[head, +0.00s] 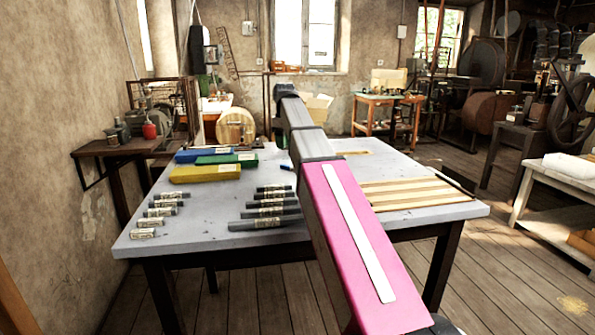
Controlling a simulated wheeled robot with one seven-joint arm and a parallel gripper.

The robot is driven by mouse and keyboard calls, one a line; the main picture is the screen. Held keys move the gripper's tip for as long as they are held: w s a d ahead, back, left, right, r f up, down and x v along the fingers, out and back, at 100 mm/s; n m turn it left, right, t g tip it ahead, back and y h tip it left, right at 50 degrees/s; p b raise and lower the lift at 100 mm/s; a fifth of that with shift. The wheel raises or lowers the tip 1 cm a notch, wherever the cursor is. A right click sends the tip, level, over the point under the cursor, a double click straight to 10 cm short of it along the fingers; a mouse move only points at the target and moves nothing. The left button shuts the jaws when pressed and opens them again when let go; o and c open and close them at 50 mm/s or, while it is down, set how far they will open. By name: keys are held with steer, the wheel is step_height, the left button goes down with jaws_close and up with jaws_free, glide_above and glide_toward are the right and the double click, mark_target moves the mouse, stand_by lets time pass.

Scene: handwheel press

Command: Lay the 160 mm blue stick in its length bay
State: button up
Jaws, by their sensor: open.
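A small blue piece (286,167) lies on the grey table, close to the left side of my arm, which may hide part of it. I cannot tell whether it is the 160 mm blue stick. A flat wooden rack (418,192) with pale lengthwise slats lies at the table's right side, partly hidden by my arm. Its bays carry no length marks I can read. My pink and grey arm reaches over the table from the lower right to the upper middle. My gripper is not visible.
Blue (190,156), green (215,160) and yellow (205,173) labelled bars lie at the table's back left. Several grey labelled cylinders lie in two groups, at the left edge (156,212) and in the middle (268,212). The grey tabletop (205,225) between them is clear.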

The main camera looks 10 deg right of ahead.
mark_target(286, 165)
step_height(286, 165, down, 3)
steer(key=shift+f, duration=0.2)
steer(key=shift+s+d+f, duration=0.1)
steer(key=shift+s+f, duration=0.1)
steer(key=shift+f, duration=1.15)
steer(key=shift+s+f, duration=0.15)
steer(key=shift+f, duration=1.15)
steer(key=shift+c, duration=0.3)
jaws_close()
